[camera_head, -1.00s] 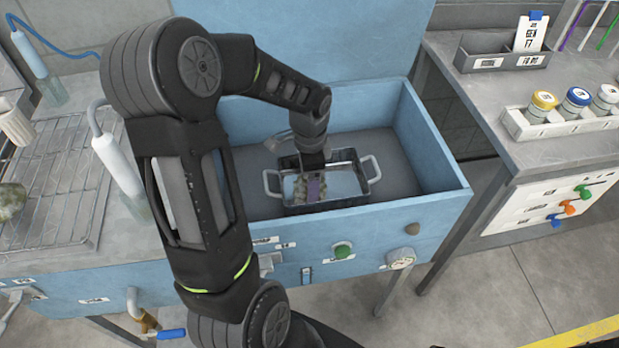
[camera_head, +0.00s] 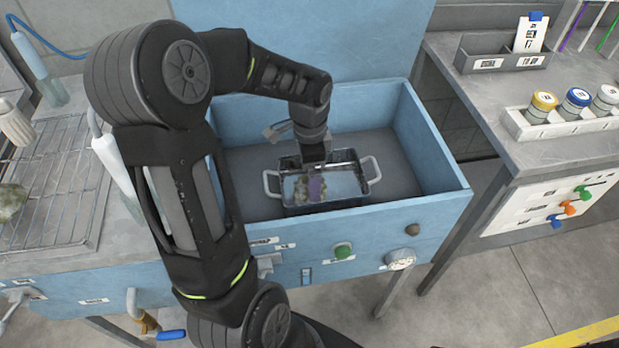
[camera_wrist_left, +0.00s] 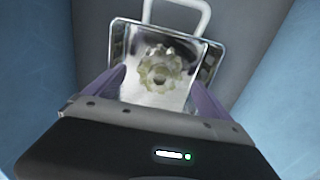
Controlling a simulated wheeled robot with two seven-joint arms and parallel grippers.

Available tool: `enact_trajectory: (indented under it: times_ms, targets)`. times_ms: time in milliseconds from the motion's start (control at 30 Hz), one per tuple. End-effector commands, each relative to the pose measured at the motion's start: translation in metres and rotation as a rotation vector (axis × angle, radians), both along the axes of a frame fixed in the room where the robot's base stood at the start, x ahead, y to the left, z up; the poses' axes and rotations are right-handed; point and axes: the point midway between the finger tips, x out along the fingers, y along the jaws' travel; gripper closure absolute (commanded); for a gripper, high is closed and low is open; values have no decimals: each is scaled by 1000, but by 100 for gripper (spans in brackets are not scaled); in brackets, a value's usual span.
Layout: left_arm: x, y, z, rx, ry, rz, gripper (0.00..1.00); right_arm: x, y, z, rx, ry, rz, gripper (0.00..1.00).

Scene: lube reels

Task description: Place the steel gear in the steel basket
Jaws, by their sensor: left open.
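The steel gear (camera_wrist_left: 160,67), dull and greenish, lies in the steel basket (camera_wrist_left: 207,46), seen between my fingers in the wrist view. In the head view the gear (camera_head: 300,188) shows at the left part of the basket (camera_head: 335,203), partly hidden by my gripper. The basket is a shiny rectangular pan with a handle at each end. My left gripper (camera_head: 314,187) points down into the basket, its purple fingers open; in the wrist view the gripper (camera_wrist_left: 158,82) has a finger on either side of the gear, with gaps. My right gripper is not in view.
The basket stands inside a blue wash tub (camera_head: 440,190) with raised walls. A wire rack (camera_head: 60,190) at the left carries a greenish lump (camera_head: 10,202). A grey bench (camera_head: 540,150) at the right holds capped jars (camera_head: 575,102).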

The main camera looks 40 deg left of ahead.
Motion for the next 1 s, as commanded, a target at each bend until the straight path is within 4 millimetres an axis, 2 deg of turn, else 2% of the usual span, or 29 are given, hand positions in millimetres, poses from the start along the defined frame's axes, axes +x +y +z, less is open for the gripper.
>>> enact_trajectory:
  times_ms: [200,400,600,1000]
  targets:
    - [1,0,47,1,-5,0,6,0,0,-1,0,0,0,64]
    - [1,0,81,1,-3,-1,6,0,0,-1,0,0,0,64]
    - [0,0,93,-1,-1,0,6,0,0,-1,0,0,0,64]
    - [0,0,92,-1,1,0,6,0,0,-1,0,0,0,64]
